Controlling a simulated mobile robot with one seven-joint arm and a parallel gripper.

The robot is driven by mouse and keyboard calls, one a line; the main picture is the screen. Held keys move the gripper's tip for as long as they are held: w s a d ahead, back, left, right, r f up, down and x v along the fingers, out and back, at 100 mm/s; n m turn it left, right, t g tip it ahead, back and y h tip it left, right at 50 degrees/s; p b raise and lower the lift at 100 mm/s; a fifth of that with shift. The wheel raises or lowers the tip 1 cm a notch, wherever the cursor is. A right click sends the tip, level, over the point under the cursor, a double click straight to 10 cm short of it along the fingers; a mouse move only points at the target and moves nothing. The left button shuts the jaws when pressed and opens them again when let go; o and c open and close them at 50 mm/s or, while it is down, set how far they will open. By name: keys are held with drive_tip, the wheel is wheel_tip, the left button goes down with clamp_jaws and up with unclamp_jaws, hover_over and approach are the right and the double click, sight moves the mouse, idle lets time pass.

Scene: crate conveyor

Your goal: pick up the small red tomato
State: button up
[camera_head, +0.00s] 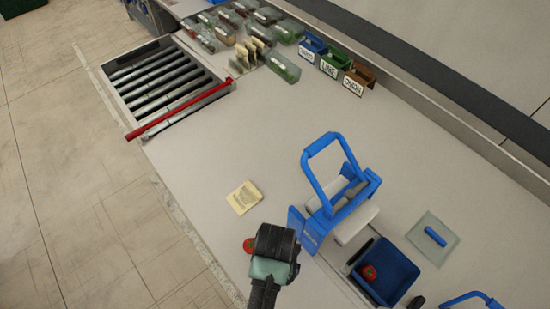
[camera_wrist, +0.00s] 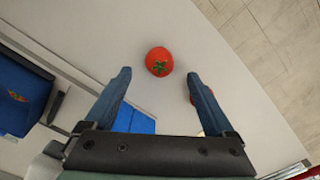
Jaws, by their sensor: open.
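A red tomato (camera_wrist: 159,61) with a green calyx lies on the pale worktop in the wrist view, just beyond and between my fingertips, touching neither. A second red thing (camera_wrist: 191,99), probably another tomato, is mostly hidden by the right finger. In the head view one red tomato (camera_head: 249,245) shows at the left edge of my gripper (camera_head: 276,245), which covers the worktop beneath it. Another red tomato (camera_head: 369,272) lies in a dark blue bin (camera_head: 398,295). I cannot tell which tomato is the small one. My gripper is open and empty in the wrist view (camera_wrist: 158,78).
A blue-handled carrier (camera_head: 308,228) stands close right of my gripper. A yellowish card (camera_head: 244,197) lies flat to the upper left. A glassy board with a blue handle (camera_head: 435,237) lies right. Rollers (camera_head: 165,85) and labelled bins (camera_head: 333,63) are farther back.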

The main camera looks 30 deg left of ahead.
drive_tip(key=shift+s+d+f+p, duration=0.1)
drive_tip(key=shift+f+p, duration=0.2)
drive_tip(key=shift+f, duration=1.85)
clamp_jaws()
drive_tip(key=shift+r, duration=0.1)
